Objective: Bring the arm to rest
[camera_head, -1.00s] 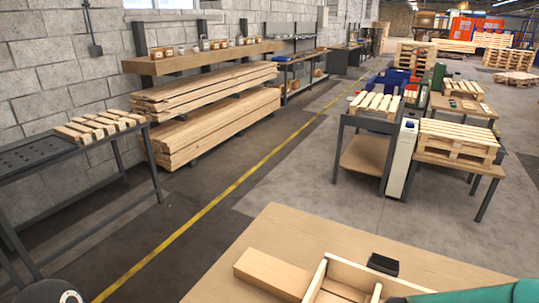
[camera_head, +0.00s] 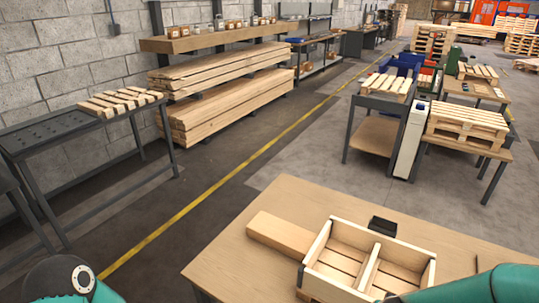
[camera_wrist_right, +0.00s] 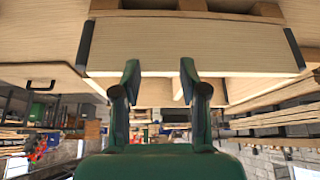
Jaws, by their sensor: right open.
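My right gripper (camera_wrist_right: 160,88) shows in the right wrist view with its two dark fingers apart and nothing between them. It faces the wall of a pale wooden divided box (camera_wrist_right: 190,45); whether the fingertips touch it I cannot tell. In the head view this box (camera_head: 333,284) stands on the wooden table (camera_head: 232,262), with a green part of my right arm (camera_head: 490,285) in front of it at the lower right. A green link of my left arm (camera_head: 62,280) shows at the lower left. My left gripper is out of frame.
A wooden block (camera_head: 279,234) lies left of the box, and a small black object (camera_head: 383,226) stands behind it. A metal bench (camera_head: 50,135) with wooden slats is at the left. Pallet stands (camera_head: 465,145) are at the right. The floor aisle with a yellow line (camera_head: 215,190) is clear.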

